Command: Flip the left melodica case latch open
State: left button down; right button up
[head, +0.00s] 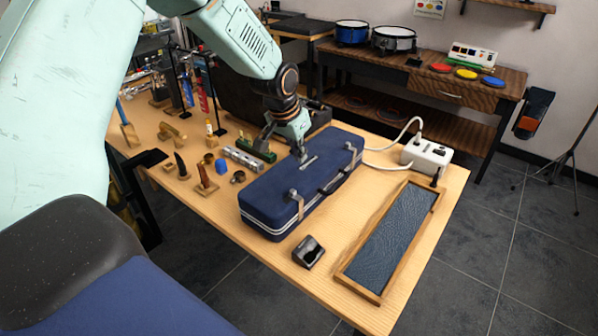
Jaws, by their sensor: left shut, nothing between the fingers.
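The blue melodica case (275,200) lies closed on the wooden table, with its handle on the long front side. Its left latch (298,205) is a pale strap with a small metal piece at the lid edge; whether it is fastened is too small to tell. The other latch (355,153) is near the case's far right end. My left gripper (301,157) is shut and empty, pointing down over the back middle of the lid, apart from the left latch. Whether its tips touch the lid is unclear. My right gripper is out of view.
A silver plate (309,162) is on the lid by the fingertips. A wood-framed tray (392,238) and a white power strip (427,155) are to the right. A small black box (308,252) sits in front.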

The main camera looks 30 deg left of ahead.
aim_at(299, 190)
pick_arm(q)
jog(key=b+x, duration=0.2)
jog(key=x, duration=0.8)
jog(key=s, duration=0.1)
jog(key=s+p, duration=0.1)
jog(key=s, duration=0.1)
jog(key=shift+a+r+p, duration=0.3)
jog(key=shift+s+p, duration=0.35)
jog(key=shift+s, duration=0.15)
jog(key=shift+d, duration=0.1)
jog(key=shift+s+f, duration=0.1)
